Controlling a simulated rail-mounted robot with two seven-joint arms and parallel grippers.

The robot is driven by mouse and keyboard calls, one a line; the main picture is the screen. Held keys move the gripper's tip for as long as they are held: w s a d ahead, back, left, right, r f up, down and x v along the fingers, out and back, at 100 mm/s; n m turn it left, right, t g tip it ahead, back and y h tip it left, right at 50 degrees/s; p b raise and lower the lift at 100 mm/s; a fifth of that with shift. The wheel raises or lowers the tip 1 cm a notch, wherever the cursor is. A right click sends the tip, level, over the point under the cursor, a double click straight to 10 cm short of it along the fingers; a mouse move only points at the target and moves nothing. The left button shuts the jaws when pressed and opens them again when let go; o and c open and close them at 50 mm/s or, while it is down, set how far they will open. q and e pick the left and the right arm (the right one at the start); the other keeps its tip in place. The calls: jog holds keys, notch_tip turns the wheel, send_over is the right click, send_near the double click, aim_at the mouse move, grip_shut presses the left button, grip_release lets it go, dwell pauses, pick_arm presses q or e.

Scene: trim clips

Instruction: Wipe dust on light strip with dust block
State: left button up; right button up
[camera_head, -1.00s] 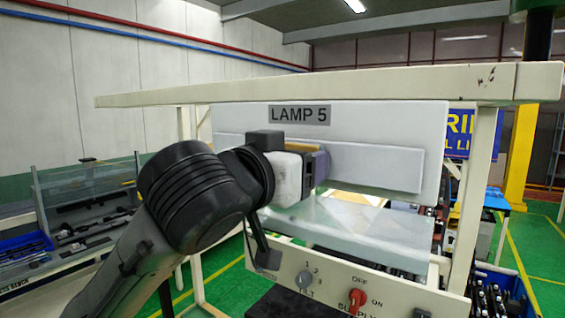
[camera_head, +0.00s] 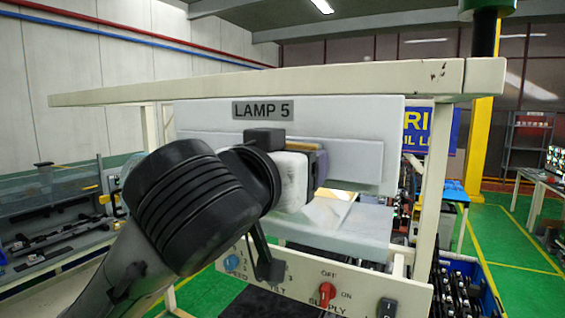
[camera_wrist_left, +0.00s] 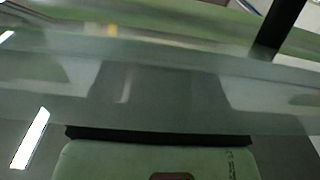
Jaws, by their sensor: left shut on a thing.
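The light strip (camera_head: 350,174) is a long pale raised bar across the white panel marked LAMP 5. My left gripper (camera_head: 303,168) is in front of it, around the middle of the panel, and hides part of the strip. It is shut on the dust block (camera_head: 319,166), a small purple-grey piece with a yellowish top edge, mostly hidden by the gripper. The block is at the strip's face; I cannot tell if it touches. Dust cannot be made out. The left wrist view is blurred, with a pale band across it. My right gripper is not in view.
A cream beam (camera_head: 270,82) runs above the panel. A pale ledge (camera_head: 335,228) juts out below the strip. Under it is a control panel with a red knob (camera_head: 327,292) and a blue knob (camera_head: 231,263). A cream post (camera_head: 434,190) stands at right.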

pick_arm(q)
jog(key=shift+s+d, duration=0.35)
jog(key=shift+d, duration=0.25)
jog(key=shift+s+d, duration=0.3)
jog(key=shift+d, duration=0.3)
jog(key=shift+w+a, duration=0.45)
jog(key=shift+a, duration=0.4)
jog(key=shift+w+a, duration=0.45)
jog(key=shift+a, duration=0.35)
